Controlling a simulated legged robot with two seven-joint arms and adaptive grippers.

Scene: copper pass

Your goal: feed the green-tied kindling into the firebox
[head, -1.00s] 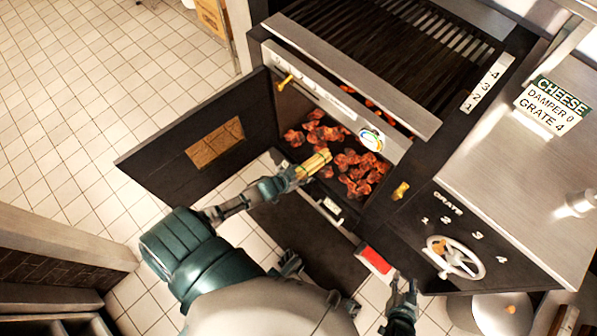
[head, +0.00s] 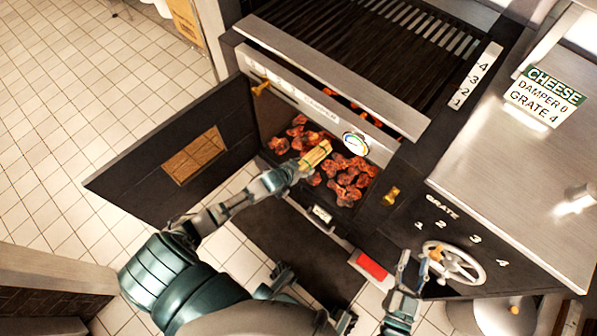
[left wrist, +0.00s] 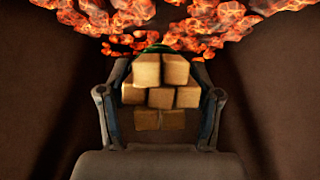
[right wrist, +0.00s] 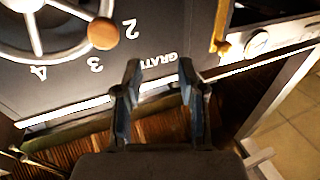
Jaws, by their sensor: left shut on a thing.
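The kindling bundle (head: 316,154), pale sticks with a green tie, is held by my left gripper (head: 290,172) inside the open firebox mouth, over the coals. In the left wrist view the stick ends (left wrist: 160,95) sit between both fingers, with a bit of green tie behind them. The firebox (head: 345,205) holds glowing orange coals (head: 345,178) just beyond the bundle. Its dark door (head: 150,170) stands swung open to the left. My right gripper (head: 412,272) is open and empty near the grate wheel (head: 455,268); its parted fingers also show in the right wrist view (right wrist: 160,100).
The grate wheel has a wooden knob and numbers 1 to 4. A sign (head: 545,98) reads "CHEESE DAMPER 0 GRATE 4". A round gauge (head: 355,144) sits on the front above the opening. A red-marked block (head: 372,266) lies below the firebox, left of my right gripper.

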